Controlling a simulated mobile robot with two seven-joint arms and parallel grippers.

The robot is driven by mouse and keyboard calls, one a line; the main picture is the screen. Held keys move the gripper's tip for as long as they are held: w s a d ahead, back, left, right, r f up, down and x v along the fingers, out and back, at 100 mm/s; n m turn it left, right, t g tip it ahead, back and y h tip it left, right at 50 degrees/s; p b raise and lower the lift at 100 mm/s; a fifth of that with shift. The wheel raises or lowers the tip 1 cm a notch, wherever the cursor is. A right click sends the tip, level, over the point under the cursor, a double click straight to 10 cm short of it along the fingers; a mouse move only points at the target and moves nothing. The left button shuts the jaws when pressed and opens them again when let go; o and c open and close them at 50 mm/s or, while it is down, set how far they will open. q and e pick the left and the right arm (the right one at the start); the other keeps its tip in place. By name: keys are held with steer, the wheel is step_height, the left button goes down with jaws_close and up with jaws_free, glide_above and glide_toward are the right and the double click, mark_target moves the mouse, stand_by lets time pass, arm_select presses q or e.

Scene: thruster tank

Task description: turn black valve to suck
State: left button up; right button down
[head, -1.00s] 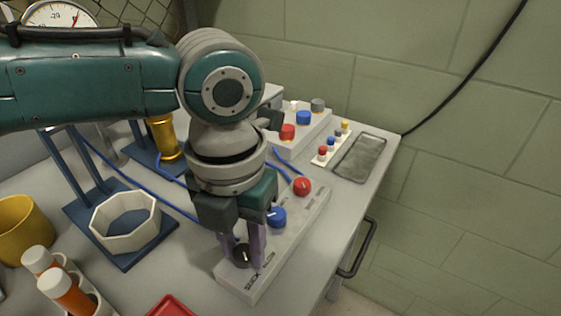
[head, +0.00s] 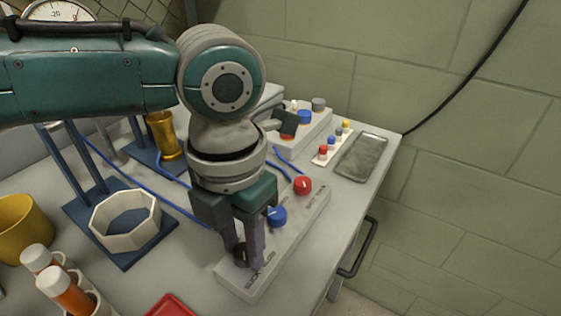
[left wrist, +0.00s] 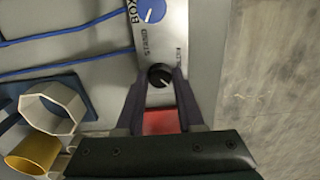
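The black valve (left wrist: 160,75) is a round knob with a pale mark, on the near end of a light grey valve panel (head: 290,240). In the head view the black valve (head: 240,254) is partly covered by my fingers. My left gripper (head: 247,255) points down over it. In the left wrist view the two fingers of my left gripper (left wrist: 160,82) lie on either side of the knob, apparently touching it. Lettering is printed beside the knob; SUCK is legible on the panel's front end in the head view. My right gripper is not in view.
A blue knob (head: 277,216) and a red knob (head: 303,185) stand farther along the panel. A white octagonal ring (head: 125,222), yellow cup (head: 22,228), orange tubes (head: 65,290) and red tray (head: 172,306) are to the left. A wall is on the right.

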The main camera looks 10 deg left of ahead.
mark_target(244, 250)
arm_select(q)
steer(key=o, duration=0.5)
steer(key=shift+c, duration=0.2)
step_height(244, 250, up, 10)
steer(key=shift+p, duration=0.45)
